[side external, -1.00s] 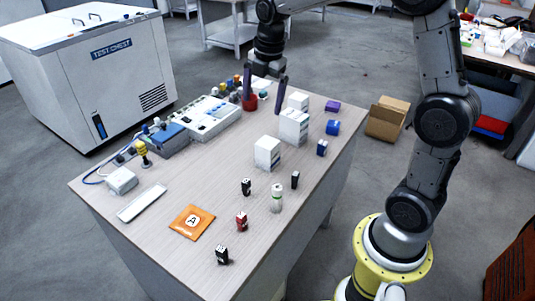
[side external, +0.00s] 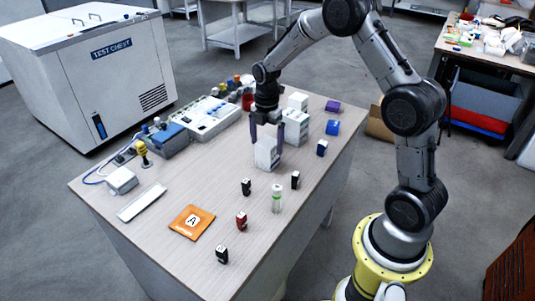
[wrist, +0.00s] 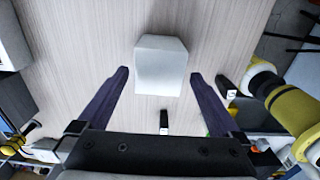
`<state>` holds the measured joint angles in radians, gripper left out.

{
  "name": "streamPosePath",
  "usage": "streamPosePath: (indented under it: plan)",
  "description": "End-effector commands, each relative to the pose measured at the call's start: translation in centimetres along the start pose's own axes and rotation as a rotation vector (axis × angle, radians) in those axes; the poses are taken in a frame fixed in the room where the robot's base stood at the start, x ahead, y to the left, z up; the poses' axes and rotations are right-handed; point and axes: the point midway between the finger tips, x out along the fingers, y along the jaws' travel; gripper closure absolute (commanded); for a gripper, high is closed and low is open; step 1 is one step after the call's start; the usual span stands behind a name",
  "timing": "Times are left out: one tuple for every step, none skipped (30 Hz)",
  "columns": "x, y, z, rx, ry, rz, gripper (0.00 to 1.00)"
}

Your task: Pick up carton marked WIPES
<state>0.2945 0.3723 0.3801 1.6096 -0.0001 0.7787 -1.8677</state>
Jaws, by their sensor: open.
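Three white cartons stand on the table in the side view: a front one (side external: 266,153), a middle one (side external: 295,127) and a back one (side external: 298,101). Their print is too small to read, so I cannot tell which is marked WIPES. My gripper (side external: 267,145) is open over the front carton, one finger to each side of it in the picture. In the wrist view, my gripper (wrist: 159,76) has its fingers spread, with a white carton (wrist: 161,66) between and slightly beyond the fingertips. Gaps show on both sides of it.
Blue items (side external: 332,127) and a purple box (side external: 333,106) lie to the right. Small black bottles (side external: 246,187), a red one (side external: 241,221) and a white-green bottle (side external: 277,198) stand in front. An orange packet (side external: 192,222) lies front left, with equipment (side external: 209,116) behind.

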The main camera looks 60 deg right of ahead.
Motion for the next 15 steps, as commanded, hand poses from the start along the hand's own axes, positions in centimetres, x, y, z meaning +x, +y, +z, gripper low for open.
streamPosePath:
  plan:
    - [0.4, -0.1, 0.1, 0.001, 0.001, -0.003, 0.00]
    - [0.7, -0.1, 0.1, 0.001, 0.001, -0.004, 0.00]
    - [1.2, 0.0, 0.2, 0.001, 0.001, -0.004, 0.00]
    - [1.6, 0.0, 0.3, 0.001, 0.001, -0.004, 0.00]
    - [2.1, 0.0, 0.5, 0.001, 0.002, -0.005, 0.00]
    - [2.7, 0.0, 0.6, 0.002, 0.002, -0.005, 0.00]
    - [3.1, 0.1, 0.7, 0.002, 0.001, -0.004, 0.00]
    - [3.5, 0.1, 0.8, 0.001, 0.002, -0.005, 0.00]
    - [4.0, 0.1, 0.7, 0.001, 0.002, -0.005, 0.00]
    - [4.4, 0.1, 0.7, 0.001, 0.001, -0.004, 0.00]
    - [4.6, 0.1, 0.7, 0.000, 0.001, -0.003, 0.00]
    - [4.9, 0.1, 0.7, 0.000, 0.001, -0.003, 0.00]
    - [5.0, 0.1, 0.7, 0.000, 0.001, -0.002, 0.00]
    - [5.1, 0.1, 0.7, 0.000, 0.000, -0.001, 0.00]
    - [5.2, 0.2, 0.7, 0.000, 0.000, -0.001, 0.00]
